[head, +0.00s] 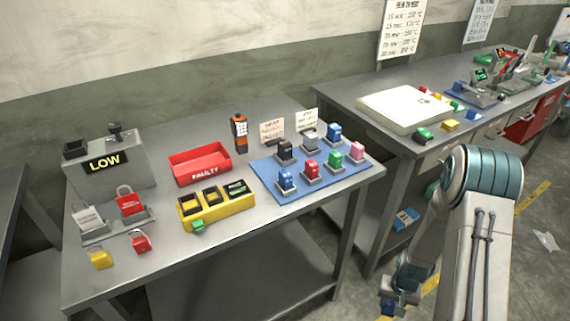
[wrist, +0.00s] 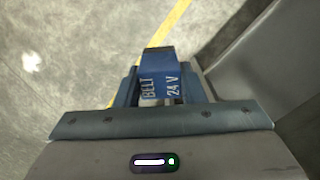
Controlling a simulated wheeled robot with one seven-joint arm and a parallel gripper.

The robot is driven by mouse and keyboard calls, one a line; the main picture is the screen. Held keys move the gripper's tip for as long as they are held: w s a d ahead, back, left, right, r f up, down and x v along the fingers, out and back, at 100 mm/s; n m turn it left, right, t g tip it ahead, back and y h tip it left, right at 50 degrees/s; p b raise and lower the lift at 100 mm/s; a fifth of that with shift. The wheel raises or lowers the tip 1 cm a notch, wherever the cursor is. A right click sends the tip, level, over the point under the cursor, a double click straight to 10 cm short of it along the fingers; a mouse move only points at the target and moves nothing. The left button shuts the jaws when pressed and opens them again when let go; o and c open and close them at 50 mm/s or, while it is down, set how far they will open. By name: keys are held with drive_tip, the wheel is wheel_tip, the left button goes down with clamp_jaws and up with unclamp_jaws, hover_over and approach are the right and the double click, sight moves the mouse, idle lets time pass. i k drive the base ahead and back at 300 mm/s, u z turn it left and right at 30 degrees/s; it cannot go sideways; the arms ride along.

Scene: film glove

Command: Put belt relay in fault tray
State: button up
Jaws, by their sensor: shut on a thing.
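My gripper (wrist: 160,98) is shut on a blue block, the belt relay (wrist: 158,65), which reads "BELT 24 V" in the wrist view. In the head view my gripper (head: 401,284) hangs low at the bottom right, off the table and over the floor. The relay's details are too small to tell there. The fault tray (head: 205,174) is a red open tray marked "FAULTY" on the left table, far to the left of my gripper. It looks empty.
A blue mat (head: 262,172) with several coloured relays lies right of the tray. A yellow holder (head: 230,205) stands in front of the tray, and an orange-black meter (head: 240,133) behind it. Padlocks (head: 140,242) lie at left. A second bench (head: 345,90) stands at right.

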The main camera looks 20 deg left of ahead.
sight(200, 163)
drive_tip(key=u, duration=1.45)
